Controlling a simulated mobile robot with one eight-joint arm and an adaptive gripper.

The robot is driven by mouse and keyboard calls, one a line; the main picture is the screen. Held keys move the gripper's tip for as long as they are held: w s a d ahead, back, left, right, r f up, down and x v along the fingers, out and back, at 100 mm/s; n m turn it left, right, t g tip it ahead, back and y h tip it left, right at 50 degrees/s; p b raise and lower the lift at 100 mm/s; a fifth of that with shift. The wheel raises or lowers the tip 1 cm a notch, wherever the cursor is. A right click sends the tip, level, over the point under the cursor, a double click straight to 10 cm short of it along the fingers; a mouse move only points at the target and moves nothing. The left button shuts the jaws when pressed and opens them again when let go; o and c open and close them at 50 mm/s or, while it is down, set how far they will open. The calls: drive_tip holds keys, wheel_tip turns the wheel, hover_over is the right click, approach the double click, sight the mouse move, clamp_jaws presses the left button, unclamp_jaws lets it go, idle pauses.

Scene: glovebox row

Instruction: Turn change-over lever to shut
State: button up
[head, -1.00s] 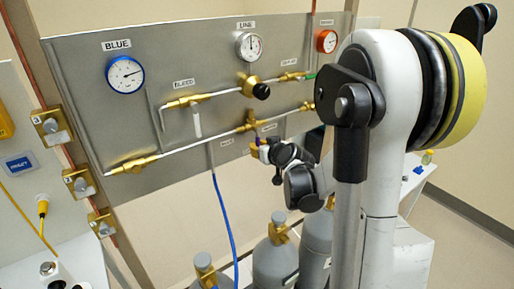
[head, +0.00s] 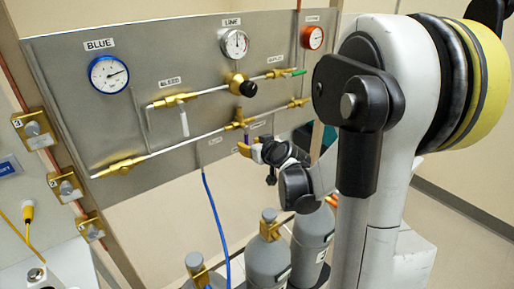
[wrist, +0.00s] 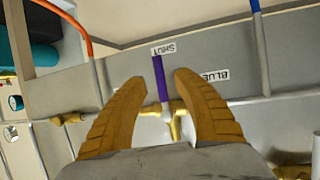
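The change-over lever (wrist: 161,78) is a purple bar on a brass valve (wrist: 168,112) at the panel's lower pipe. In the wrist view, which is upside down, its free end points at the SHUT label (wrist: 164,49). My gripper (wrist: 160,79) has its two orange-brown fingers on either side of the lever. A gap shows between the lever and each fingertip, so it is open around the lever. In the head view the gripper (head: 245,149) is just below the valve (head: 240,118); the lever (head: 246,134) is partly hidden there.
The BLUE label (wrist: 215,76) is beside the lever in the wrist view. A black knob (head: 249,89) sits above on the metal panel (head: 75,130). A blue hose (head: 215,215) hangs down to the left. Grey cylinders (head: 268,258) stand below my arm.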

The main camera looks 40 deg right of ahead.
drive_tip(key=v, duration=0.9)
drive_tip(key=shift+a, duration=0.1)
idle(0.3)
